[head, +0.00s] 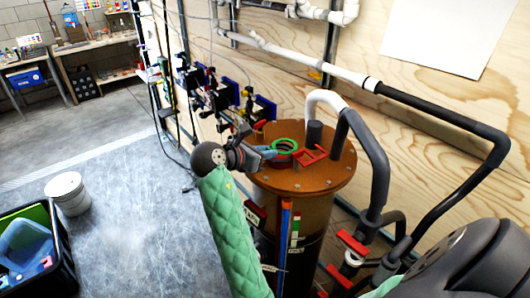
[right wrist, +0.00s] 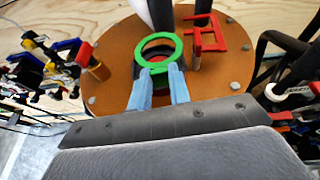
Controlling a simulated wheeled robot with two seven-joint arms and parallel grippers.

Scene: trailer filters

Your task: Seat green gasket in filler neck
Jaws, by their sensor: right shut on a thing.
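The green gasket (head: 285,141) is a flat ring held at the tips of my right gripper (head: 268,153), over the brown lid of the tank. In the right wrist view the gasket (right wrist: 179,47) shows beyond the two blue fingertips (right wrist: 158,75), which are shut on its near edge. The dark filler neck (right wrist: 150,68) shows through and below the ring. The ring looks roughly over the neck, slightly toward its far side in this view. I cannot tell whether gasket and neck touch. My left gripper is not in view.
A red bracket (head: 310,157) stands on the tank lid (head: 335,175) close to the right of the neck. Grey and white pipes (head: 375,150) rise behind and to the right. A white bucket (head: 67,194) stands on the floor.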

